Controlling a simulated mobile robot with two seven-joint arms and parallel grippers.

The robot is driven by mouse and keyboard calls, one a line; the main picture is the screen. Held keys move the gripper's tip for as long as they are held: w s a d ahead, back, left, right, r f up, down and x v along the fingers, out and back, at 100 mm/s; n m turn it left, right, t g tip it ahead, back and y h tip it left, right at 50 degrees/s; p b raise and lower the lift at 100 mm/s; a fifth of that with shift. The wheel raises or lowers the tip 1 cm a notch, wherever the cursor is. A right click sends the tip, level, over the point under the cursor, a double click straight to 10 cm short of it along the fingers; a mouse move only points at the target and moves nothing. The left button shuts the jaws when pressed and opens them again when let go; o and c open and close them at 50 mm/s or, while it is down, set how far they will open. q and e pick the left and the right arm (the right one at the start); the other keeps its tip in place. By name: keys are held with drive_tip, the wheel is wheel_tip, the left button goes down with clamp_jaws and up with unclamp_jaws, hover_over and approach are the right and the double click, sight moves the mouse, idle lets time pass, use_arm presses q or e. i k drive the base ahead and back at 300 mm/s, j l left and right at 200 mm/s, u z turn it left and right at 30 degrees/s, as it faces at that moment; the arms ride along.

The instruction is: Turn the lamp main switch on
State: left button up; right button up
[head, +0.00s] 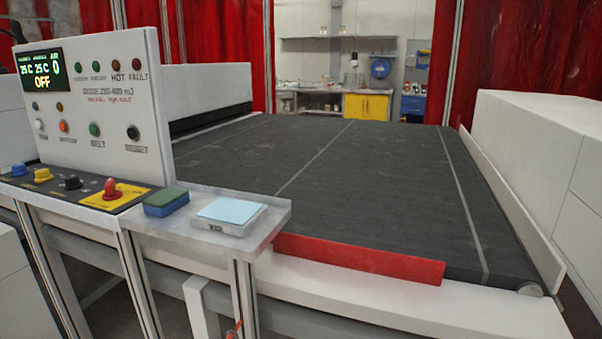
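The white control panel (100,110) stands at the left in the head view. Its display (40,70) reads 25 C, 25 C, 0 and OFF. On the sloped dark strip below are a blue knob (19,170), a yellow knob (43,175), a black knob (73,182) and a red knob (112,189) on a yellow plate. The labels there are too small to read, so I cannot tell which is the lamp main switch. The upright face has white, orange, green and dark push buttons, the green one (95,129) above "BELT". Neither gripper is in view.
A small metal shelf (270,208) right of the panel holds a green-and-blue sponge (166,201) and a pale blue pad (230,213). The dark conveyor belt (350,190) is empty, with a red bar (360,259) at its front edge. White housings flank it.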

sight(110, 193)
drive_tip(key=u, duration=1.3)
